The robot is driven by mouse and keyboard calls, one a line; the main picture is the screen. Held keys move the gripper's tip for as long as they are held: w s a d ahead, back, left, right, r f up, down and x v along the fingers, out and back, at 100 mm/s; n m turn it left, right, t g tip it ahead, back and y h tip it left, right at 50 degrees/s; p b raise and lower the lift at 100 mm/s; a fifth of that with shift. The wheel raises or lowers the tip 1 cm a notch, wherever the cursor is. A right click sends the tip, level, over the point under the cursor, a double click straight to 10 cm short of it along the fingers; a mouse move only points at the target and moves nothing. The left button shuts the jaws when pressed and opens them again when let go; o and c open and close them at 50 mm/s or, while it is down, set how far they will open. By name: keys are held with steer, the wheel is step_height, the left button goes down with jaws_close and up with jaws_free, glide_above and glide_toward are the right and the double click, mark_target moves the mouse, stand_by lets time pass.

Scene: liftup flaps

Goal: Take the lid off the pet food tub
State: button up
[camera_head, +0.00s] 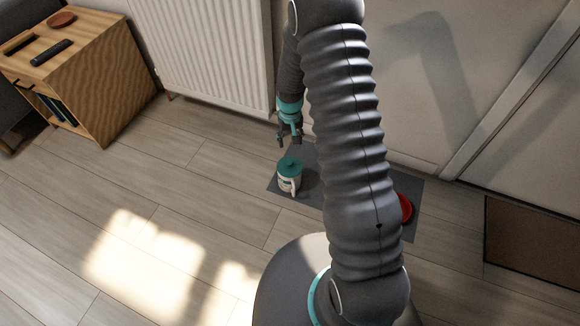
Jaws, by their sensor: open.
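The pet food tub (288,184) is a small white container standing upright on a grey mat (313,189) on the floor. Its teal lid (289,164) sits on top of it. A light handle-like shape shows at the tub's right side. My gripper (288,143) is open and empty, pointing down just above and behind the lid in the picture. It appears apart from the lid, but the exact gap is hard to judge.
A red bowl (405,208) is partly hidden behind my arm at the mat's right. A white radiator (205,50) stands behind. A wooden cabinet (110,85) holding a remote (51,52) is at the left. A brown doormat (532,243) lies right. The floor left of the tub is clear.

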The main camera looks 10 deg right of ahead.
glide_above(290, 163)
steer(key=f, duration=0.8)
steer(key=shift+s+f, duration=0.2)
steer(key=shift+w+f, duration=0.15)
steer(key=shift+f, duration=1.2)
steer(key=shift+w+f, duration=0.15)
steer(key=shift+f, duration=1.2)
steer(key=shift+c, duration=0.3)
jaws_close()
